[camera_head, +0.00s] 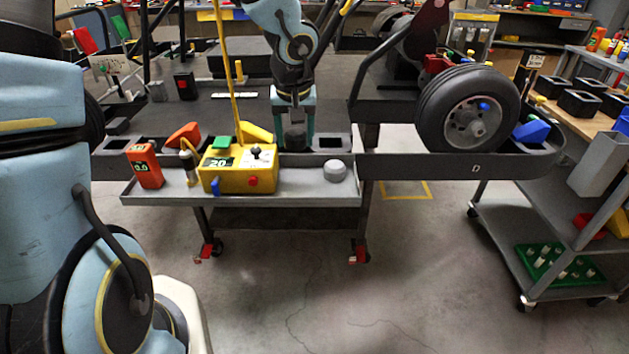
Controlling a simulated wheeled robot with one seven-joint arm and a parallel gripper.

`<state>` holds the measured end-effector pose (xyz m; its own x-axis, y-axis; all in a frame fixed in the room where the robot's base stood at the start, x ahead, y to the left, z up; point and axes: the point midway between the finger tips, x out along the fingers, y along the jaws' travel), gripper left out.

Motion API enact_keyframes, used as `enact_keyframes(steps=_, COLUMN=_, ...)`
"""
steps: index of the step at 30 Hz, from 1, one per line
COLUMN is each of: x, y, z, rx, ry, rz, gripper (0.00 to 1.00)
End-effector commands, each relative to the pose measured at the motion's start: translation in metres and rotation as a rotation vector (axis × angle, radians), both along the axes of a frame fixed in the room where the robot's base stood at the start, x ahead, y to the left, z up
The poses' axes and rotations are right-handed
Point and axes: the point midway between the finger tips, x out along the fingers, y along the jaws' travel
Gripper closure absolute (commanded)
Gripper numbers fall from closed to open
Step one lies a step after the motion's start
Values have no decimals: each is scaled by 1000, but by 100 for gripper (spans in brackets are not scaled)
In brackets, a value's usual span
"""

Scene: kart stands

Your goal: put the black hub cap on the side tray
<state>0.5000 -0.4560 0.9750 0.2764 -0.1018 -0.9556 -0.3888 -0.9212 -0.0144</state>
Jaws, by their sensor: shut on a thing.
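My gripper (294,128) points down over the near edge of the kart stand, behind the side tray. It is shut on a dark piece (295,138) between its fingers, which looks like the black hub cap; the fingers partly hide it. The grey side tray (304,188) hangs along the front of the stand, in front of and below my gripper. I cannot tell whether the held piece touches the stand's edge.
On the tray stand an orange meter (145,166), a yellow control box (237,172) with a yellow pole, and a grey round cap (335,171). Bare tray lies between the box and the cap.

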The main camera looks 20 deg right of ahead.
Motion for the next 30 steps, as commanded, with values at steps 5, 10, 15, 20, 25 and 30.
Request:
enact_keyframes(steps=5, x=1, y=-3, z=-7, rx=13, ry=-12, rz=118, gripper=98)
enact_keyframes(steps=10, x=0, y=-7, z=-3, rx=6, ry=-11, rz=248, gripper=98)
enact_keyframes(steps=15, x=-3, y=-9, z=3, rx=-9, ry=-2, rz=329, gripper=98)
enact_keyframes(steps=20, x=-5, y=-9, z=-9, rx=-10, ry=4, rz=356, gripper=98)
enact_keyframes(steps=25, x=-5, y=-9, z=-40, rx=-9, ry=5, rz=355, gripper=98)
enact_keyframes(steps=30, x=-4, y=-9, z=-57, rx=-12, ry=3, rz=355, gripper=98)
